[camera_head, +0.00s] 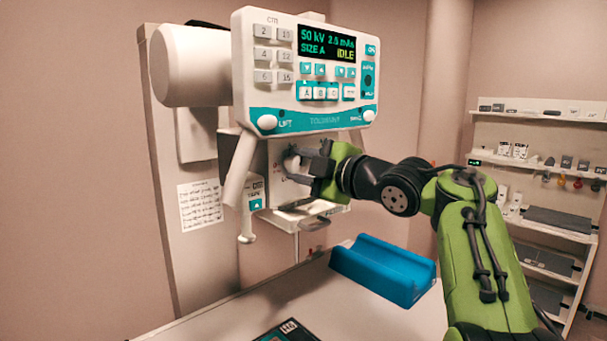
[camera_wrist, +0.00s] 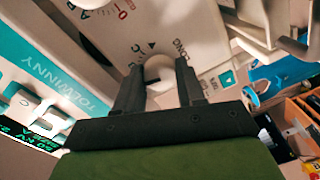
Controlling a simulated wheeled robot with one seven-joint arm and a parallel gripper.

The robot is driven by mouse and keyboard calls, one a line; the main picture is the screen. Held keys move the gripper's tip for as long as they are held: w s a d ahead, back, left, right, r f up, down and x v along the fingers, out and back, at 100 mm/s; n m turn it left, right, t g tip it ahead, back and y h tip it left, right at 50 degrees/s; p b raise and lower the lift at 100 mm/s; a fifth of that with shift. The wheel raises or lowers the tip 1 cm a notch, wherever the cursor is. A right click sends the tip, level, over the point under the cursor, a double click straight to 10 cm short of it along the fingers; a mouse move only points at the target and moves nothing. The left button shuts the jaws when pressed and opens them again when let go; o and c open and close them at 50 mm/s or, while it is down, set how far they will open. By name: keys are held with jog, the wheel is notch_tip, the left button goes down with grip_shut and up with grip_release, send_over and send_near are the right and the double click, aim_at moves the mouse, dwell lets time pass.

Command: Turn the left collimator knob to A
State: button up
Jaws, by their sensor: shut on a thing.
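The control console (camera_head: 310,70) hangs at the top of the head view; its display (camera_head: 326,44) reads "50 kV", "SIZE A" and "IDLE". The collimator sits below it, mostly hidden behind my gripper (camera_head: 312,165). In the wrist view the collimator face (camera_wrist: 205,25) shows printed letters, a black triangle and the word "LONG". My gripper (camera_wrist: 157,70) is shut on a round white knob (camera_wrist: 158,72) on this face, a finger on each side. A second white knob (camera_wrist: 88,3) is cut off at the top edge, with letters near it. The held knob's exact setting cannot be read.
A blue cradle (camera_head: 385,270) lies on the white table (camera_head: 230,310) below. A dark panel (camera_head: 288,331) is at the table's front. A printed sheet (camera_head: 201,204) hangs on the column at left. Shelves (camera_head: 545,120) stand at right.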

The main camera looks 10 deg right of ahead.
jog(key=shift+f+n, duration=0.15)
jog(key=shift+n, duration=0.45)
jog(key=o, duration=1)
jog(key=shift+o, duration=0.2)
jog(key=v, duration=1.5)
jog(key=shift+s, duration=0.45)
jog(key=shift+d, duration=0.15)
